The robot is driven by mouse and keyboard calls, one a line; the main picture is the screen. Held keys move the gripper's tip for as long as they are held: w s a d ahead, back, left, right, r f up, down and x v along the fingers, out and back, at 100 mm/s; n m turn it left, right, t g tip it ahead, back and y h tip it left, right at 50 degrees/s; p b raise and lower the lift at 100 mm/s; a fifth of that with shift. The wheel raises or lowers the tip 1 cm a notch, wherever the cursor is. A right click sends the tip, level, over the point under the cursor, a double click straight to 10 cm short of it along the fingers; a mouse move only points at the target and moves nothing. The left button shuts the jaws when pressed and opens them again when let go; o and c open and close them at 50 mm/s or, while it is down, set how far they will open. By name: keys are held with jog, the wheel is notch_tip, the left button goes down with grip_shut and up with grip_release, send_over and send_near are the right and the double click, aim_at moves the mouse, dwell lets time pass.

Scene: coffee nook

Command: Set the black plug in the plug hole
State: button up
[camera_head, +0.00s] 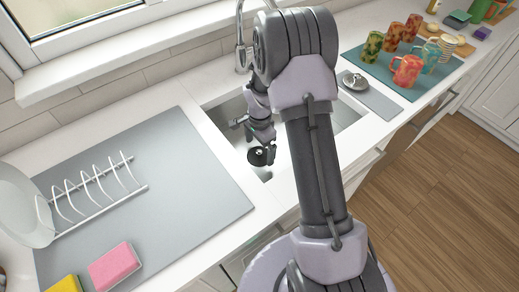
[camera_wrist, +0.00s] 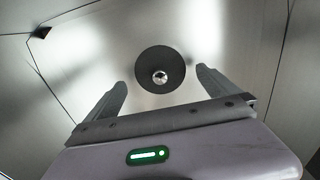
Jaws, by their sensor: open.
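The black plug (camera_wrist: 151,60) is a round black disc with a shiny metal knob at its middle. It lies flat on the sink floor (camera_head: 278,160); in the head view the plug (camera_head: 256,157) shows just below my gripper, which partly covers it. My gripper (camera_head: 265,145) reaches down into the sink, open and empty. In the wrist view my gripper (camera_wrist: 161,80) has its two fingers apart, one on each side of the knob, with the plug beyond the tips. No separate plug hole shows; I cannot tell whether the plug sits in it.
The sink walls and the tap (camera_head: 241,45) stand close around my arm. A grey mat (camera_head: 200,190) with a white dish rack (camera_head: 95,195) and a pink sponge (camera_head: 115,266) is left. A metal lid-like item (camera_head: 355,81) and several mugs (camera_head: 407,70) stand right.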

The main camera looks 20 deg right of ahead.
notch_tip(320, 180, up, 15)
jog(key=p, duration=0.4)
jog(key=shift+p, duration=0.4)
jog(key=s+a+r+n+t, duration=0.25)
jog(key=s+a+r, duration=0.2)
jog(key=r, duration=0.45)
jog(key=s+a+r+n+t, duration=0.1)
jog(key=s+a+r+n, duration=0.25)
jog(key=s+r, duration=0.4)
jog(key=s+a+r+n+t+y, duration=0.1)
jog(key=s+a+r+n, duration=0.1)
jog(key=s, duration=0.3)
jog(key=s+a+r+n+t+y+b, duration=0.1)
jog(key=s+a+r+n, duration=0.1)
jog(key=s, duration=0.4)
jog(key=shift+s+a+r+n, duration=0.2)
jog(key=shift+a+n, duration=0.5)
jog(key=shift+a, duration=0.3)
